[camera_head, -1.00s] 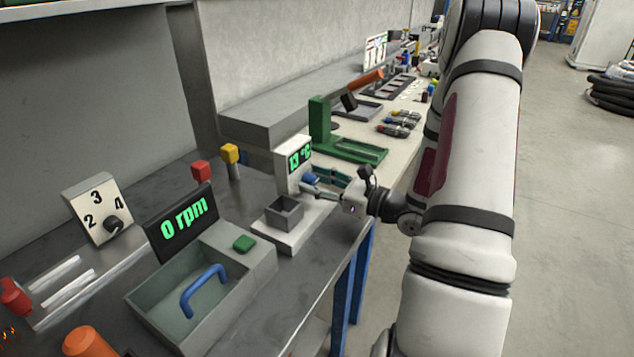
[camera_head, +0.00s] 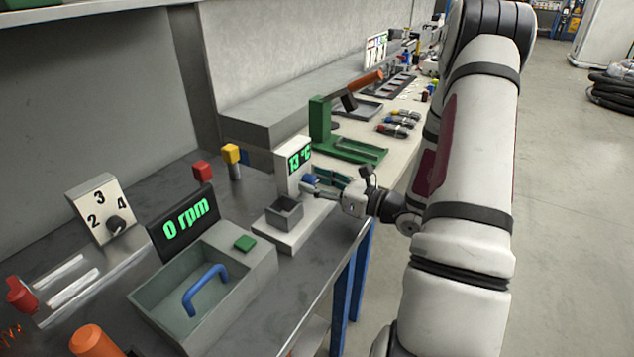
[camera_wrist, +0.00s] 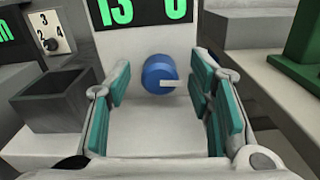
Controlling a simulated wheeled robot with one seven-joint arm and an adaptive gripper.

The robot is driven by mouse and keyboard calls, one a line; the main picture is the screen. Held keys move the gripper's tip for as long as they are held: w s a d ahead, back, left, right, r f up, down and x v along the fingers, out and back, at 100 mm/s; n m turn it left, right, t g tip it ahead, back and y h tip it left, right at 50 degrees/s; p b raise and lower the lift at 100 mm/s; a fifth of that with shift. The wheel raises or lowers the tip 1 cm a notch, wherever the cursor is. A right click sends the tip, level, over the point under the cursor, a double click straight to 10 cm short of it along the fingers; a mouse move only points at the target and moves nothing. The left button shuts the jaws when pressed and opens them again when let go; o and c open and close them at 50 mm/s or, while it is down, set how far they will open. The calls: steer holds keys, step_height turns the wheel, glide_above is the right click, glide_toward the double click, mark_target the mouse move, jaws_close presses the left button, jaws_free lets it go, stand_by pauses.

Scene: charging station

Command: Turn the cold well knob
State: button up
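The cold well is a white unit (camera_head: 290,236) with an upright panel and a green display (camera_head: 300,158) that reads 13 °C. A small grey open box (camera_head: 285,213) sits on its base. The blue round knob (camera_wrist: 159,73) with a white pointer mark is on the panel below the display; the pointer points right in the wrist view. My gripper (camera_wrist: 162,95) is open, its teal-padded fingers spread on the left and right of the knob. The knob lies between the fingertips, with a gap visible on both sides. In the head view the gripper (camera_head: 322,184) reaches the knob from the right.
A grey basin with a blue handle (camera_head: 205,290) and a 0 rpm display (camera_head: 185,222) stands to the left. A numbered dial (camera_head: 115,222) is further left. A green press (camera_head: 320,125) stands behind the gripper. The bench front edge is near.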

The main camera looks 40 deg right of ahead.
steer(key=v, duration=1.2)
stand_by(0.5)
